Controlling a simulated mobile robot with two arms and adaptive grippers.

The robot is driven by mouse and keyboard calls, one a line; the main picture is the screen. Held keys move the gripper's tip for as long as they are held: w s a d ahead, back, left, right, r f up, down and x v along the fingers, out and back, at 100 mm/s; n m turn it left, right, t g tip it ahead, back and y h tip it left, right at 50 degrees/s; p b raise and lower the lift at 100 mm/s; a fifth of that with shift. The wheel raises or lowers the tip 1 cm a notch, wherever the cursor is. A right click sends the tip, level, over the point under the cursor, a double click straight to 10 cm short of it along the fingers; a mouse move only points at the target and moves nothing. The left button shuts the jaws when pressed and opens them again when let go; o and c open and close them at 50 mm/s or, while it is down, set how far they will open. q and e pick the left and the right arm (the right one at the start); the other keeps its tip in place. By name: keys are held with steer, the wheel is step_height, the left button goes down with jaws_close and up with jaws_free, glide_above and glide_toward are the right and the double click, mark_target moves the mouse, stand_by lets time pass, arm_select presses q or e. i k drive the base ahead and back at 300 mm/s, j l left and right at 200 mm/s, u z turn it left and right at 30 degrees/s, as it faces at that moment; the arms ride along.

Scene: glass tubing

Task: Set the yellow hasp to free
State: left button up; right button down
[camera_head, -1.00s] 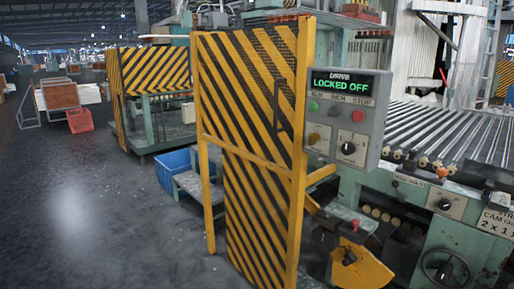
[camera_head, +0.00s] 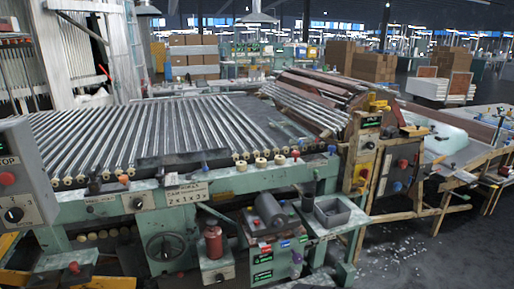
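I cannot make out for certain which part is the yellow hasp. A yellow control post (camera_head: 361,165) with a small dark display (camera_head: 371,122) stands right of the roller table. It carries a red button or knob and other small controls, too small to read. A small yellow part (camera_head: 378,105) sits just above that display; I cannot tell whether it is a hasp or how it is set. Neither of my grippers is in view.
A green machine with a bed of glass tubes (camera_head: 165,130) fills the left and middle. A grey control box (camera_head: 18,180) cuts in at the left edge. A low panel with labelled displays (camera_head: 268,245) stands in front. Dark floor (camera_head: 425,240) is open at lower right.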

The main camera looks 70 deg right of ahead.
mark_target(361, 191)
steer(key=z, duration=2.9)
